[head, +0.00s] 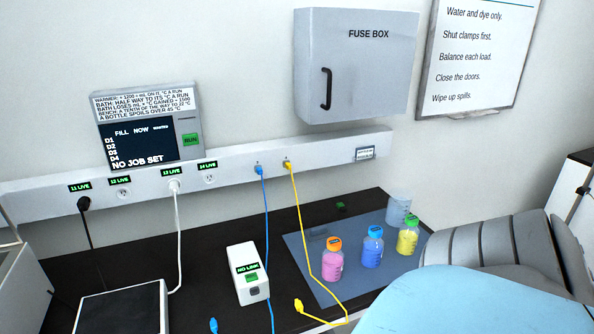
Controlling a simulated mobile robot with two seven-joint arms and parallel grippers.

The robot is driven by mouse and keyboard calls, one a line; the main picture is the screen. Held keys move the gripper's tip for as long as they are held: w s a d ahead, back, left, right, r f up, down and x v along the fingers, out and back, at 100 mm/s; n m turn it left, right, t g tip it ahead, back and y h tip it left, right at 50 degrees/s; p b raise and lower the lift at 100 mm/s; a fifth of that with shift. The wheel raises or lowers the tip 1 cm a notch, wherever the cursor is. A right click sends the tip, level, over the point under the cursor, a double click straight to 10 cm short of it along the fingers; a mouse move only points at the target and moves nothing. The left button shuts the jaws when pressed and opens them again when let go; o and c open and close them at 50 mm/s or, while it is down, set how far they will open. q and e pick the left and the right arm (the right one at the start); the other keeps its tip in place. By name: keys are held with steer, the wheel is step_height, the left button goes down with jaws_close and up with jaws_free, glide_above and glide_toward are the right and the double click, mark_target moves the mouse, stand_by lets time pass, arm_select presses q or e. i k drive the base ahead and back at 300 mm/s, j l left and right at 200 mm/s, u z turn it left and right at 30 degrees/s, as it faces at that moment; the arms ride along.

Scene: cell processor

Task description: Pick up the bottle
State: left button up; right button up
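Three small capped bottles stand upright on a blue-grey mat (306,268) on the dark bench. One bottle has pink liquid and an orange cap (333,266). The middle bottle has blue liquid and a blue cap (371,253). The rear right bottle has yellow-green liquid and a green cap (407,241). The picture does not show which one the task means. Neither gripper shows in the head view, and nothing is seen holding the bottles.
A clear beaker (397,208) stands behind the bottles. A yellow cable (310,240) runs down beside the pink bottle, its plug (299,305) near the front. A white NO LINK box (247,274) stands left of the mat. A large grey and light-blue form covers the lower right.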

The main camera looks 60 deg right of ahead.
mark_target(333, 257)
steer(key=z, duration=2.05)
